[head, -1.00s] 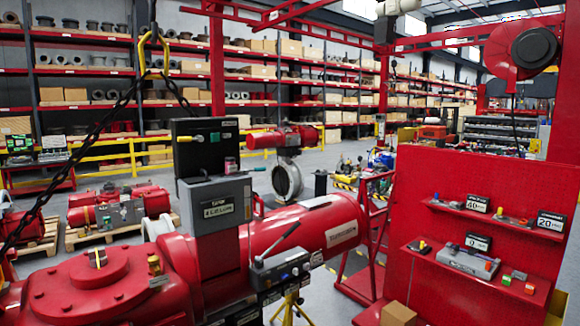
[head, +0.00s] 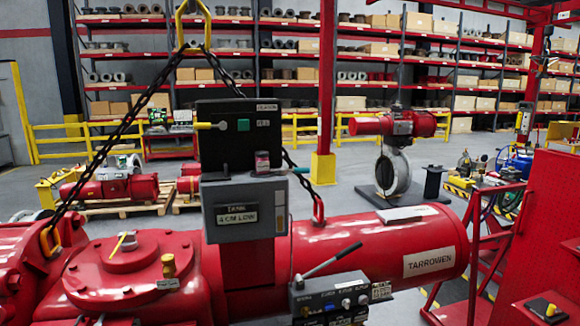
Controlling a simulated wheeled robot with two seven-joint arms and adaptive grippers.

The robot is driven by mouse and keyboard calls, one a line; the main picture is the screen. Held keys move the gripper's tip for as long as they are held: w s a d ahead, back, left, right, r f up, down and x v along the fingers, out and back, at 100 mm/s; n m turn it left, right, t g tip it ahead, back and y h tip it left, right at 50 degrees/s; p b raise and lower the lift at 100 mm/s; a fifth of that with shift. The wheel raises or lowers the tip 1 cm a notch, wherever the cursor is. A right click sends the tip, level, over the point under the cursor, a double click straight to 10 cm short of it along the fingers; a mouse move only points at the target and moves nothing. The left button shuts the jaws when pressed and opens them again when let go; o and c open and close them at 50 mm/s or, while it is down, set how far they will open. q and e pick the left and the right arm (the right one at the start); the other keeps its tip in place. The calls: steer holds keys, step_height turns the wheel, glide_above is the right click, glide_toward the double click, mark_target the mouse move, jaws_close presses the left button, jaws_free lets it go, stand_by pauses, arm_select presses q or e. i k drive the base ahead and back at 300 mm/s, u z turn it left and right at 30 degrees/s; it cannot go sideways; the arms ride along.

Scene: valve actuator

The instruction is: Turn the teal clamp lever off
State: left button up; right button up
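A small teal bar, seemingly the teal clamp lever (head: 299,170), sticks out to the right at the top right edge of a grey box (head: 243,212) labelled on its front. It looks roughly level and is small, so its exact setting is hard to tell. The grey box is on a post in front of the large red actuator (head: 370,245). A black box (head: 239,140) with a green square and a yellow handle (head: 209,125) stands just above and behind it. Neither of my grippers is in view.
A black chain (head: 120,115) hangs at the left. A red panel (head: 550,230) stands at the right.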

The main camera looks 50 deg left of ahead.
mark_target(296, 170)
steer(key=u, duration=0.65)
steer(key=i, duration=0.85)
steer(key=u, duration=1)
